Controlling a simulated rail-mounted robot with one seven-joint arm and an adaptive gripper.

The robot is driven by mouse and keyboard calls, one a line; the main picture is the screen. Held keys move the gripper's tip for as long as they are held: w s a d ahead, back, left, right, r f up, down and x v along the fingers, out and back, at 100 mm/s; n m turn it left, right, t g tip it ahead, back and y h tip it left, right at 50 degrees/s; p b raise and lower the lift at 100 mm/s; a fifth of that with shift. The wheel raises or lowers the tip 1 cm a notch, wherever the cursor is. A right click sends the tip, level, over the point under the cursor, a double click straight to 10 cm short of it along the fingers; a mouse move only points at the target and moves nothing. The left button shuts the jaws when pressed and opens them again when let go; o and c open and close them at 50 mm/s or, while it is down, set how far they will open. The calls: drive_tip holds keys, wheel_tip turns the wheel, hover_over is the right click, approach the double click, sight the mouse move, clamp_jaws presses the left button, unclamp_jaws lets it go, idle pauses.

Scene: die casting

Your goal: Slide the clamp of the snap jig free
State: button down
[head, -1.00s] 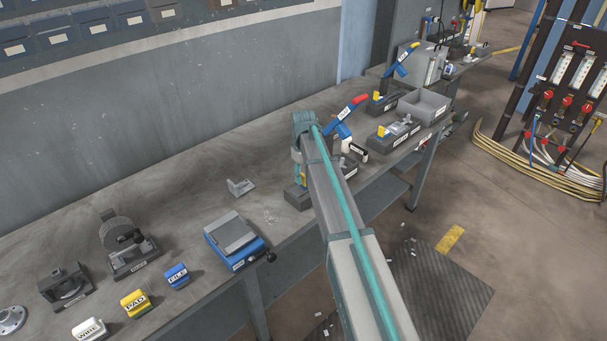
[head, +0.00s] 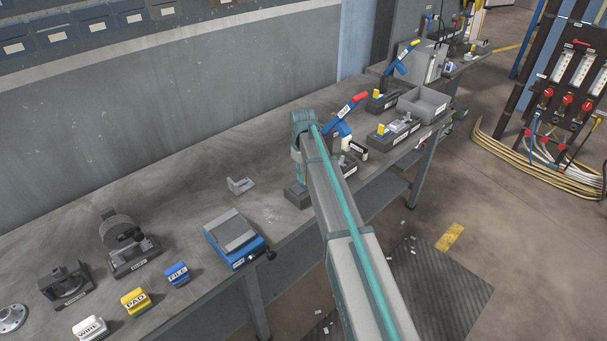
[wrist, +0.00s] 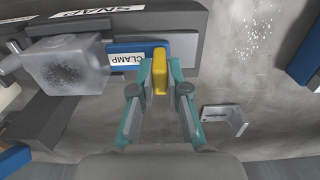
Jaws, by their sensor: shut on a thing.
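In the wrist view the snap jig (wrist: 185,22) is a dark grey block with a "SNAP" label, across the top left. Its blue clamp (wrist: 150,45), with a "CLAMP" label, lies against the jig's face and carries an upright yellow tab (wrist: 160,78). My gripper (wrist: 160,68) is shut on the yellow tab, one teal finger on each side. A grey metal block (wrist: 68,66) sits left of the clamp, close to it. In the head view my arm hides most of this spot.
A blue lever with a red tip (head: 345,112) stands behind my arm. Bare bench lies around the bracket.

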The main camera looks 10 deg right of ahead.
drive_tip(key=s+a, duration=0.1)
drive_tip(key=a, duration=0.1)
drive_tip(key=shift+s+a, duration=0.4)
drive_tip(key=c, duration=1.2)
unclamp_jaws()
drive_tip(key=shift+a, duration=0.1)
drive_tip(key=shift+o, duration=0.2)
drive_tip(key=shift+w+r, duration=0.1)
drive_tip(key=shift+r, duration=0.3)
wheel_tip(320, 180, up, 11)
drive_tip(key=shift+r, duration=0.1)
